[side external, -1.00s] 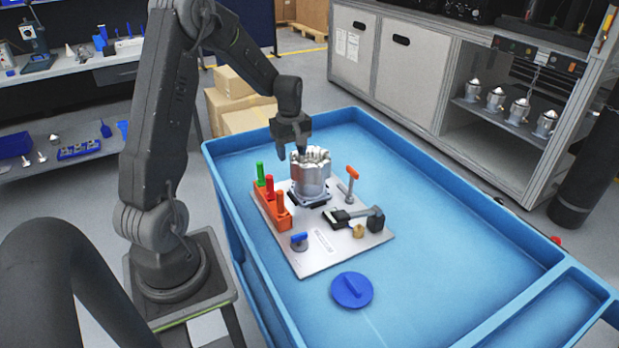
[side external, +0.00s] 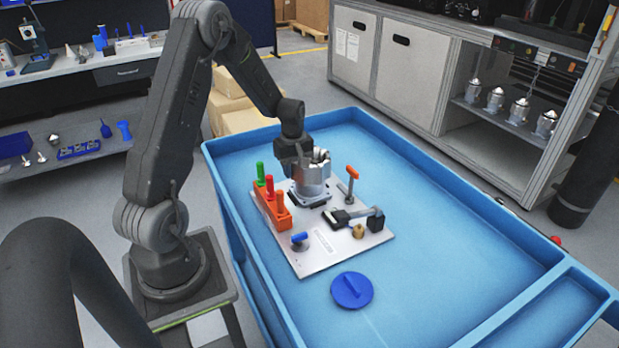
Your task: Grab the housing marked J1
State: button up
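A silver, roughly cylindrical machined housing (side external: 316,183) stands upright on a light fixture plate (side external: 322,245) in the blue tray. No J1 mark can be read on it at this size. My gripper (side external: 300,176) is low at the housing's upper left, pointing down, and covers part of its top and left side. The fingers overlap the housing in this view, so I cannot tell whether they touch it or how far apart they are.
On the plate are an orange block (side external: 273,207) with green, red and orange handles, an orange-topped lever (side external: 351,180), a black clamp (side external: 357,217) and a blue knob (side external: 299,240). A blue disc (side external: 351,290) lies in the blue tray (side external: 450,217). Several housings (side external: 495,100) stand on a shelf.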

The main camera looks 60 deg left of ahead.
grip_shut()
jog(key=shift+w+r, duration=0.1)
dwell(0.4)
